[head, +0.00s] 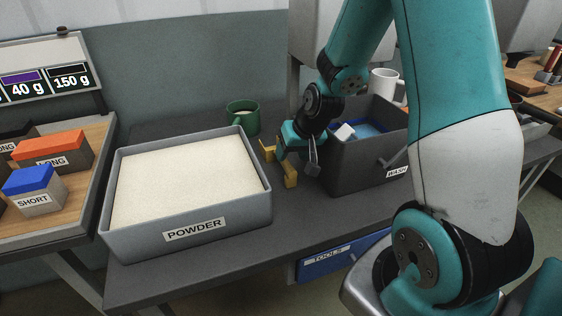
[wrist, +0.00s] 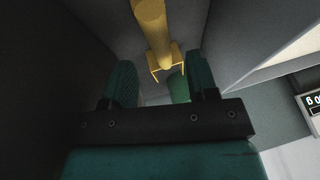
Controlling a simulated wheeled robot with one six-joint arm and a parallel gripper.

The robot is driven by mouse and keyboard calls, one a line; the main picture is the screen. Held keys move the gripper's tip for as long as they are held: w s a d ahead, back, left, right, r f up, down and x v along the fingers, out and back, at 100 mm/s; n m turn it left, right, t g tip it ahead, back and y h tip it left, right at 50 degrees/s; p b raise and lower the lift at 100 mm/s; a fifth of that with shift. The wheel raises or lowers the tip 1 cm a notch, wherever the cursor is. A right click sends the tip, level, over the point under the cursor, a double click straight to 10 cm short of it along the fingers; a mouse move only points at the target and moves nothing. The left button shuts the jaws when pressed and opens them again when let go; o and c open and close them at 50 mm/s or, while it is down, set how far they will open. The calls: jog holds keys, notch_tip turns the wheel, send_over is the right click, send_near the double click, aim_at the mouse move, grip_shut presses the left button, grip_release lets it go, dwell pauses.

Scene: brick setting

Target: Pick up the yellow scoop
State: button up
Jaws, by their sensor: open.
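The yellow scoop (head: 291,174) is on the dark bench between the powder tray and the wash bin, partly hidden by my gripper in the head view. In the wrist view, the yellow scoop (wrist: 155,35) shows as a long bar with a forked end, ahead of my fingers and roughly midway between their lines. My gripper (head: 284,154) is low over the bench, right at the scoop. In the wrist view my gripper (wrist: 161,72) has its two green fingers apart, with a clear gap between them. Whether a finger touches the scoop cannot be told.
The powder tray (head: 190,231) stands close on the left, and the wash bin (head: 345,172) close on the right. A green mug (head: 243,117) stands behind. A white mug (head: 384,82) is further back. The bench front strip is clear.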

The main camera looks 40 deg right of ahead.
jog(key=shift+w+x, duration=0.2)
jog(key=shift+x, duration=1.25)
jog(key=shift+w+x, duration=0.15)
jog(key=shift+x, duration=1.35)
jog(key=shift+d+r, duration=0.15)
grip_shut()
jog(key=shift+r, duration=0.1)
